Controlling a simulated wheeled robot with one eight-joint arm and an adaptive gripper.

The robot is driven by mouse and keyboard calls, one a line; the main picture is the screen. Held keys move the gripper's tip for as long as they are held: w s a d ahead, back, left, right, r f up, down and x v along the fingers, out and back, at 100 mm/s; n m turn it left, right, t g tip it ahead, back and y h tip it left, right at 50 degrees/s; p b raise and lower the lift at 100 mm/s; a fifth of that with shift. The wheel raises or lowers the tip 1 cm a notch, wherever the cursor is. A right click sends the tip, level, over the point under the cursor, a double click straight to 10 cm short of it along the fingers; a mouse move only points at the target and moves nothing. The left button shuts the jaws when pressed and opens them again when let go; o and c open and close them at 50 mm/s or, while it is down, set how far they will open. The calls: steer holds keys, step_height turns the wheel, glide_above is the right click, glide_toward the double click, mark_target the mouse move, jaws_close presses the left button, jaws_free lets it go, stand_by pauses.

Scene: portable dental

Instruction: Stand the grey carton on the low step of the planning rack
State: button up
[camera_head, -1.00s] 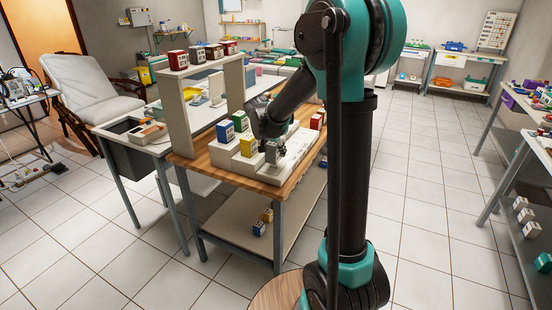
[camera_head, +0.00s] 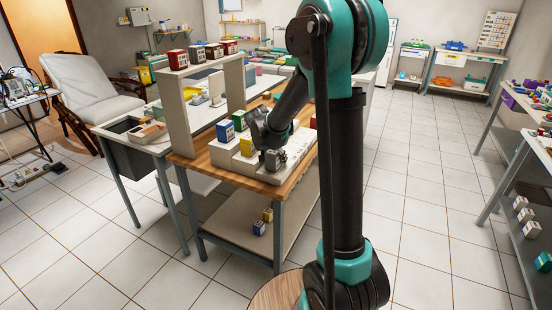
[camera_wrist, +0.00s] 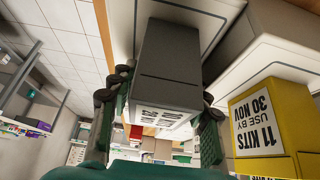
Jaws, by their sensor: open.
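The grey carton (camera_wrist: 168,65) is between the two fingers of my gripper (camera_wrist: 164,92) in the wrist view, with a pale label on its near end. The fingers are open on either side of it. It appears upright on the pale low step; its base contact is hard to make out. In the head view my gripper (camera_head: 274,158) is over the front of the cream stepped planning rack (camera_head: 256,174) and partly hides the carton. A yellow carton (camera_wrist: 264,128) stands beside it, to the right in the wrist view.
On the rack's higher steps are a blue carton (camera_head: 226,131) and a green carton (camera_head: 240,120). A tall cream arch (camera_head: 178,125) with several red and dark boxes on top stands behind. The wooden table (camera_head: 285,187) has bare edge in front.

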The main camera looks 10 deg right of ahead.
steer(key=v, duration=1.2)
steer(key=s+d+f+n+y, duration=0.1)
steer(key=s+d+f+n, duration=0.1)
steer(key=s+f, duration=0.3)
steer(key=s+d+f+n+y, duration=0.1)
steer(key=s+d+f+n, duration=0.1)
steer(key=s, duration=1)
steer(key=s+d+f+n+y, duration=0.1)
steer(key=s+d+f+n, duration=0.2)
steer(key=s+f, duration=0.4)
steer(key=shift+s+d+f+g+y, duration=0.3)
steer(key=shift+s, duration=0.55)
